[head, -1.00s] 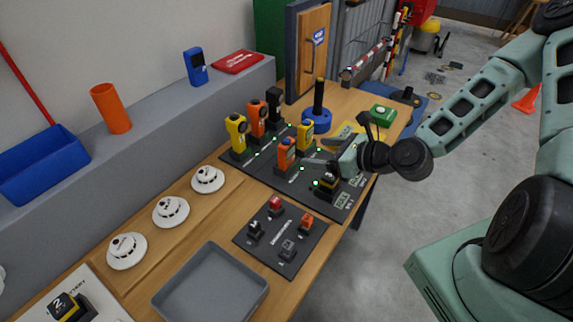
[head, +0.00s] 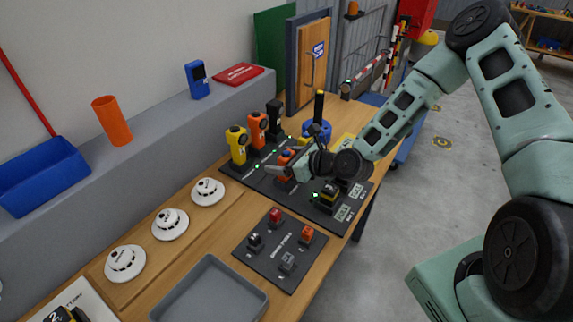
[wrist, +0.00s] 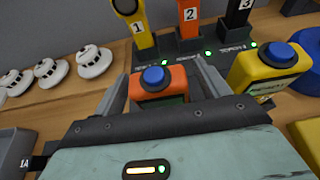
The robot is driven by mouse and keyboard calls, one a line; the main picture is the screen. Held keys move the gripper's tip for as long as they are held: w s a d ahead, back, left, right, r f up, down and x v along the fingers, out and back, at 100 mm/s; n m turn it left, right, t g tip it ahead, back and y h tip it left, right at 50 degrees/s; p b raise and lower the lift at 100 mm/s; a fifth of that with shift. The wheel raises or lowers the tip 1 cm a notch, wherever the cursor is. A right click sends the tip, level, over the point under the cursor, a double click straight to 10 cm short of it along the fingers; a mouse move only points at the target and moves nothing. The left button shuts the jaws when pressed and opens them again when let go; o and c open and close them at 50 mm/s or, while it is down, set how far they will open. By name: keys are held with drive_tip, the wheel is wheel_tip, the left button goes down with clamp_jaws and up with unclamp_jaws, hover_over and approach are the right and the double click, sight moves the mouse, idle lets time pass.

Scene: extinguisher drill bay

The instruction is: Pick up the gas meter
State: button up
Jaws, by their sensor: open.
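An orange handheld meter with a blue round knob on top (wrist: 158,82) stands on the dark dock board. It also shows in the head view (head: 286,156), partly covered by my gripper. My gripper (head: 284,172) is open. In the wrist view its two fingers (wrist: 162,82) stand on either side of the orange meter, without visibly closing on it. A similar yellow meter (wrist: 268,70) stands to its right. A blue handheld device with a screen (head: 197,80) stands on the grey ledge. I cannot tell from the pictures alone which one is called the gas meter.
Numbered yellow (head: 237,144), orange (head: 257,130) and black (head: 275,117) devices stand behind on the board. An empty grey tray (head: 212,292) and white detectors (head: 170,223) are nearer.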

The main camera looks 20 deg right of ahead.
drive_tip(key=shift+w+a+f, duration=0.2)
drive_tip(key=shift+w, duration=0.15)
drive_tip(key=c, duration=1.2)
